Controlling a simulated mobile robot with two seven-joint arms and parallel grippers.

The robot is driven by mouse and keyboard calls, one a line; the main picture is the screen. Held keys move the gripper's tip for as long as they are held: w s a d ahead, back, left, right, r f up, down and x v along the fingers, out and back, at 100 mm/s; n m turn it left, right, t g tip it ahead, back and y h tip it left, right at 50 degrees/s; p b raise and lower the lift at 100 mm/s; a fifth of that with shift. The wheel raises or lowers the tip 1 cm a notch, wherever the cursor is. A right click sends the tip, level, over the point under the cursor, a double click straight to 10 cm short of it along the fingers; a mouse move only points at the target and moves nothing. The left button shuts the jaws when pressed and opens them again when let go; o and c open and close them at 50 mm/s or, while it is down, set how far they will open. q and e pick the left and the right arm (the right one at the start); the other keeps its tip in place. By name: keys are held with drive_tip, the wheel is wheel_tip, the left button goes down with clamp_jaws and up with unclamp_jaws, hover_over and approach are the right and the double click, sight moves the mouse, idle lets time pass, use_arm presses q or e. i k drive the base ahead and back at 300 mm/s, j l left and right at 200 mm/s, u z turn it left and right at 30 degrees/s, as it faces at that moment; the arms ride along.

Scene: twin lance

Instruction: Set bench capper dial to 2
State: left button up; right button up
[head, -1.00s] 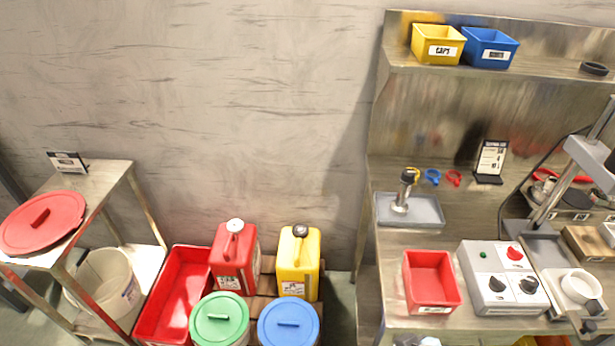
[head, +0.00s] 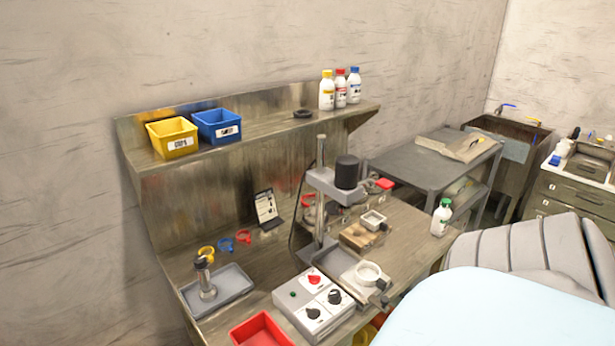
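The bench capper's grey control box (head: 302,316) sits on the steel bench. Its white panels carry two black dials, a nearer-left one (head: 313,313) and a right one (head: 334,297). A red knob (head: 314,279) and a green button (head: 293,294) are at the back. The dial numbers are too small to read. The capper press (head: 322,182), with a grey column and black motor head, stands behind the box. A white ring holder (head: 368,273) sits at its right. Neither of my grippers is in view.
A red bin (head: 262,331) stands left of the box, and a grey tray (head: 219,290) holds a metal tool. An upper shelf (head: 262,128) overhangs the bench's back. A green-capped bottle (head: 441,218) stands at the bench's right end.

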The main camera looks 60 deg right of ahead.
sight(334, 297)
drive_tip(key=z, duration=1.9)
